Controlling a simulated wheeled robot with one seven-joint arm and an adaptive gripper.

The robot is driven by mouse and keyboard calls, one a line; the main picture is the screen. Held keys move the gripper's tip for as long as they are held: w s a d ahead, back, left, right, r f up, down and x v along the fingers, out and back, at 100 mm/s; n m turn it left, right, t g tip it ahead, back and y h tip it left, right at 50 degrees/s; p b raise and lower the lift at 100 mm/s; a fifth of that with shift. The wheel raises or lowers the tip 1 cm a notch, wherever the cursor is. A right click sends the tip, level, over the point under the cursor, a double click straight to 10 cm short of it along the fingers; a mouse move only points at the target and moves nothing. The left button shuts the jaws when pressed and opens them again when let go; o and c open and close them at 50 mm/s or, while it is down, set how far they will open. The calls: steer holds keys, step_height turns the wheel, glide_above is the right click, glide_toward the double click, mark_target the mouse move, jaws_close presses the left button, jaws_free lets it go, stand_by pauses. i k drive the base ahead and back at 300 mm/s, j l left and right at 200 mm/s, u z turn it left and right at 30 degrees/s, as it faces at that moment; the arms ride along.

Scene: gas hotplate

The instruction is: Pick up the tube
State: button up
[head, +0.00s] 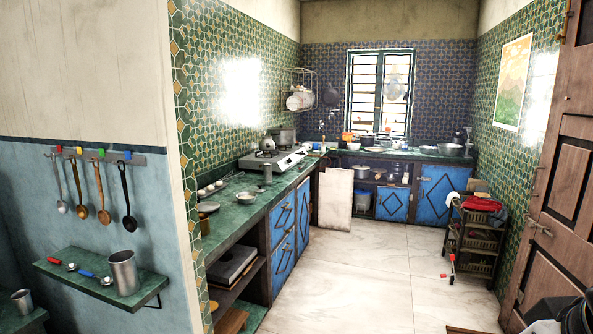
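I cannot surely make out a tube in the head view. A gas hotplate (273,161) stands on the green counter along the left wall, with a kettle (267,143) on it; no hose shows clearly there. A thin white and red object (452,266) is on the floor against the rack at the right; it is too small to tell what it is. Dark parts at the bottom right corner look like my arm, cut off by the frame edge. My gripper's fingers do not show.
The pale tiled floor (370,275) is clear between the counter (240,212) and the rack (474,238). A wooden door (560,165) stands at the right. A green shelf (85,272) with a metal cup (123,272) juts from the near left wall. A pale board (335,198) leans by the cabinets.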

mark_target(268, 180)
steer(key=i+z, duration=0.1)
steer(key=i, duration=0.75)
steer(key=i+z, duration=0.1)
steer(key=i, duration=0.75)
steer(key=i+z, duration=0.1)
steer(key=i, duration=0.75)
steer(key=i+j, duration=0.15)
steer(key=i, duration=0.7)
steer(key=i+u, duration=0.2)
steer(key=i, duration=0.3)
steer(key=i+l+u, duration=0.2)
steer(key=i, duration=0.35)
steer(key=i+l+u, duration=0.2)
steer(key=i, duration=0.3)
steer(key=i+j+u, duration=0.1)
steer(key=i+u, duration=0.15)
steer(key=u, duration=0.15)
steer(key=i+u, duration=0.4)
steer(key=i+l+u, duration=0.1)
steer(key=u, duration=0.3)
steer(key=i+l+u, duration=0.2)
steer(key=u, duration=0.2)
steer(key=i, duration=0.1)
